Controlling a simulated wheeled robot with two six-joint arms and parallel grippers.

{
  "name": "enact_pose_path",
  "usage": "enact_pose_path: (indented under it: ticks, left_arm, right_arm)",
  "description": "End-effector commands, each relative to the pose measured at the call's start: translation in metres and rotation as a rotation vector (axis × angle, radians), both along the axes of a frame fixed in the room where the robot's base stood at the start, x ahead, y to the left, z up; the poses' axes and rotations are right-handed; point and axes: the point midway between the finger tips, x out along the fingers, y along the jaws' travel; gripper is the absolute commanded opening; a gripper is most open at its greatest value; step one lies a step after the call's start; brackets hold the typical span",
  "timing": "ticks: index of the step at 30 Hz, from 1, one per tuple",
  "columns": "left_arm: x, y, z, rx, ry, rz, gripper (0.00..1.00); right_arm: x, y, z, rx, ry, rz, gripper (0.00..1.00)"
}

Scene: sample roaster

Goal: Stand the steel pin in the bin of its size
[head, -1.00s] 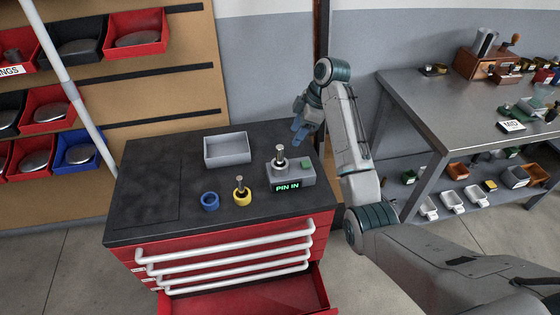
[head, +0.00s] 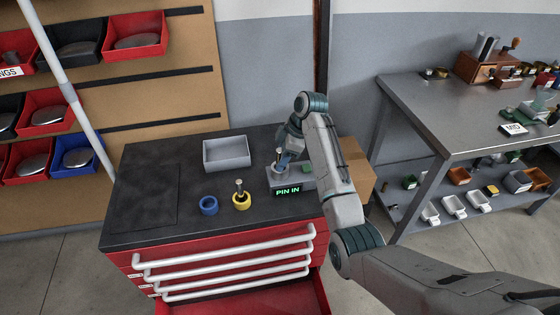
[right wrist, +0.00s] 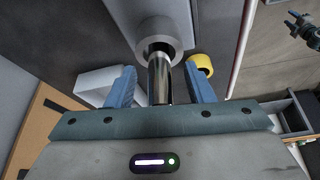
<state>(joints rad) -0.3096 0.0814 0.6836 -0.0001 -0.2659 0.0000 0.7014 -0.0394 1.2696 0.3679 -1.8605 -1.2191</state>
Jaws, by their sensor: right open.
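A steel pin (head: 279,155) stands upright in the round seat of a grey block whose green display (head: 287,191) reads PIN IN. My right gripper (head: 284,161) is at this pin in the head view. In the right wrist view its two blue fingers are open on either side of the steel pin (right wrist: 160,80), with gaps visible; the pin's lower end is in the grey round seat (right wrist: 158,36). My left gripper is not in view.
An empty grey tray (head: 227,153) lies at the back of the black cabinet top (head: 145,190). A red drawer (head: 250,300) is open below. Red, black and blue wall bins stand left; a grey bench (head: 450,110) stands right. The left cabinet top is clear.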

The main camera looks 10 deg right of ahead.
Motion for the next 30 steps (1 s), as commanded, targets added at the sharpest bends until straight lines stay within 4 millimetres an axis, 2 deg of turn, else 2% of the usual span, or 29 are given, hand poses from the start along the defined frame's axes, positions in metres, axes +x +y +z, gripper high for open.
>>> enact_pose_path:
  ticks: [5,12,23,30]
  left_arm:
    - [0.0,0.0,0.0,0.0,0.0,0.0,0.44]
    - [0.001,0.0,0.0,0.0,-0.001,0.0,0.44]
    - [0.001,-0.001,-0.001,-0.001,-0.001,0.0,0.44]
    - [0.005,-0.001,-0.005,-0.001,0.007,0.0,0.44]
  right_arm:
    - [0.0,0.0,0.0,0.0,0.0,0.0,0.46]
    - [0.0,0.0,0.0,0.0,-0.001,0.0,0.0]
    - [0.001,0.0,0.003,0.0,-0.003,0.0,0.0]
    - [0.002,0.0,0.024,0.001,-0.007,0.0,0.0]
